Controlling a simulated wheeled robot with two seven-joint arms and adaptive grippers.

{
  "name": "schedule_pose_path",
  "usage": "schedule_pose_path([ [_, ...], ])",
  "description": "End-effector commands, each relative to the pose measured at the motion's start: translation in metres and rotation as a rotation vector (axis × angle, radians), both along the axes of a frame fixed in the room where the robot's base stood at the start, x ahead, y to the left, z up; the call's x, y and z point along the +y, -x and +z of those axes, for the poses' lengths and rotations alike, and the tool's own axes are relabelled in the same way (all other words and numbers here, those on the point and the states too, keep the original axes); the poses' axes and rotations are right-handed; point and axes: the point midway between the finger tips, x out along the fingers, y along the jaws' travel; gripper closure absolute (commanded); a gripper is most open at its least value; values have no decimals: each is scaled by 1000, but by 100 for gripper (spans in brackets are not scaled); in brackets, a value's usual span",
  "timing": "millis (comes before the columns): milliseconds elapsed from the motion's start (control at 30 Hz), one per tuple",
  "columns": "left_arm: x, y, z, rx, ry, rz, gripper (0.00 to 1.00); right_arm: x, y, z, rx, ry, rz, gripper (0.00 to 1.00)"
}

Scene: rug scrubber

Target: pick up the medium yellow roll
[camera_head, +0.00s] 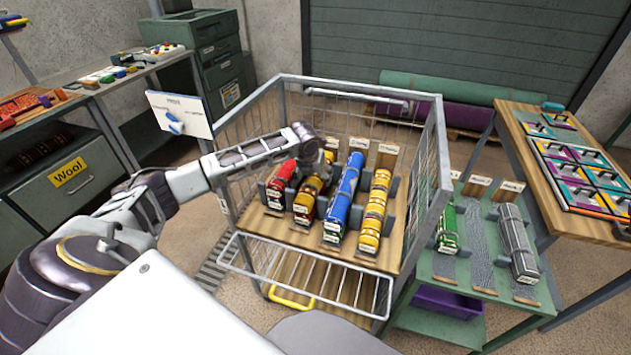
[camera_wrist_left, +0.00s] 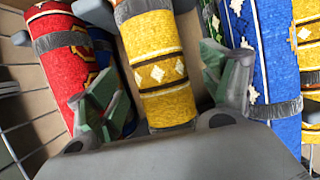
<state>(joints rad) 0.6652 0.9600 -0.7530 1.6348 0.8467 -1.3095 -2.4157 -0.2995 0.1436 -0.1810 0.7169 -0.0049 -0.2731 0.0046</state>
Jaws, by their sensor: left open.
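My left gripper (camera_head: 312,146) reaches into the wire cart from the left, above a yellow roll with red patches (camera_head: 307,203), second from the left. In the left wrist view my open gripper (camera_wrist_left: 165,88) has its green-padded fingers on either side of that yellow roll (camera_wrist_left: 155,62), which has white diamonds and a grey strap. I cannot tell whether the fingers touch it. Another yellow roll (camera_head: 373,220) lies at the right end of the row. I cannot tell from its label which one is medium. My right gripper is out of view.
A red roll (camera_head: 279,187) and a blue roll (camera_head: 342,200) lie close on either side. The wire cart (camera_head: 437,150) has tall mesh sides around the wooden board. A green stand (camera_head: 470,268) with green and grey rolls stands to the right.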

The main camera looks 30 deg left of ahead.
Motion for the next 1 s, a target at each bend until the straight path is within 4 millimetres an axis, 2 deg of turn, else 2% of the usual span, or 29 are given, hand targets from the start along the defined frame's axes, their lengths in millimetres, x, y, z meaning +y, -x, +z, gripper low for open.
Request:
schedule_pose_path([
  [200,2,-7,-21,1,1,0,20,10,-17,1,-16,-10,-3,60],
  [367,2,-9,-25,0,0,-1,20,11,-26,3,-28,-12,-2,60],
  [767,3,-9,-25,0,0,-1,20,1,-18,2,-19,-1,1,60],
  [1000,3,-9,-25,0,0,-1,49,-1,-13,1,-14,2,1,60],
])
